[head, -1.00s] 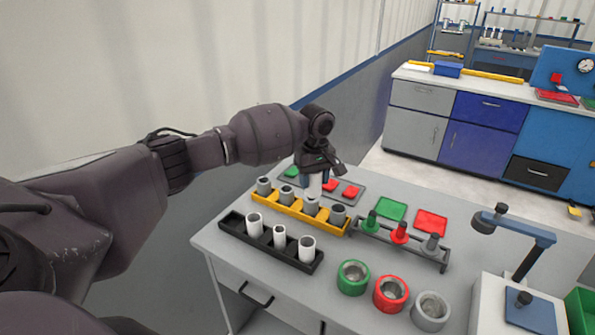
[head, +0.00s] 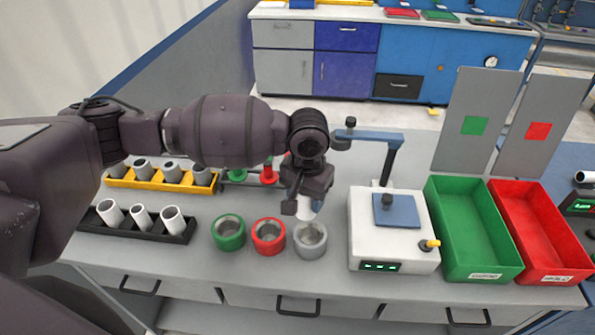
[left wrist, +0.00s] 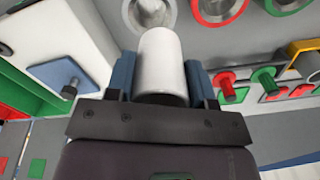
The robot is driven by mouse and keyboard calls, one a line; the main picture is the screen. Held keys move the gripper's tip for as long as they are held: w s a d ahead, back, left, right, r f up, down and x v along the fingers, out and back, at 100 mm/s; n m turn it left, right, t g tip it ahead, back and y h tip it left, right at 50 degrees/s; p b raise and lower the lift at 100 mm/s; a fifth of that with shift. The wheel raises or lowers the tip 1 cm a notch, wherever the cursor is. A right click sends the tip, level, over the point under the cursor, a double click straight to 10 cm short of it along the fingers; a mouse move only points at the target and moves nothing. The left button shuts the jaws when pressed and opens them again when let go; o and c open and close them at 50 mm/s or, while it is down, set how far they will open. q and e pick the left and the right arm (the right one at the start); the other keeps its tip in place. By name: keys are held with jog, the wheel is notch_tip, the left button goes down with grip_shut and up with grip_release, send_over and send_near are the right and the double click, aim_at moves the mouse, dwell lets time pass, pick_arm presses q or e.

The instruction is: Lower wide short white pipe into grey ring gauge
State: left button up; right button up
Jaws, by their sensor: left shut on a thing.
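My left gripper (head: 303,206) is shut on a white pipe (head: 308,209), which hangs below the fingers just above and behind the grey ring gauge (head: 310,240). The grey ring's opening is visible and looks empty. My right gripper is not in view.
Left of the grey ring stand a red ring (head: 268,237) and a green ring (head: 228,233). A black rack (head: 187,235) and a yellow rack (head: 146,182) hold pipes. A white measuring device (head: 385,255) stands close on the right, beside green (head: 503,271) and red (head: 566,268) bins.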

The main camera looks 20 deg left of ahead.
aim_at(311, 217)
pick_arm(q)
jog(key=shift+s+d+r+m, duration=0.1)
jog(key=shift+s+d+m, duration=0.05)
jog(key=shift+d+m, duration=0.2)
jog(key=shift+s+d+r+m, duration=0.15)
jog(key=shift+d+m, duration=0.1)
jog(key=shift+d, duration=0.2)
jog(key=shift+w+d+m, duration=0.1)
jog(key=shift+m, duration=0.2)
jog(key=shift+a+f, duration=0.1)
jog(key=shift+a, duration=0.1)
jog(key=shift+f, duration=0.1)
jog(key=shift+f+b, duration=0.4)
jog(key=shift+b, duration=0.1)
notch_tip(311, 217, down, 2)
jog(key=shift+f+b, duration=0.25)
jog(key=shift+b, duration=0.95)
notch_tip(311, 217, down, 2)
jog(key=shift+f+b, duration=0.1)
jog(key=shift+b, duration=0.85)
jog(key=shift+f, duration=0.8)
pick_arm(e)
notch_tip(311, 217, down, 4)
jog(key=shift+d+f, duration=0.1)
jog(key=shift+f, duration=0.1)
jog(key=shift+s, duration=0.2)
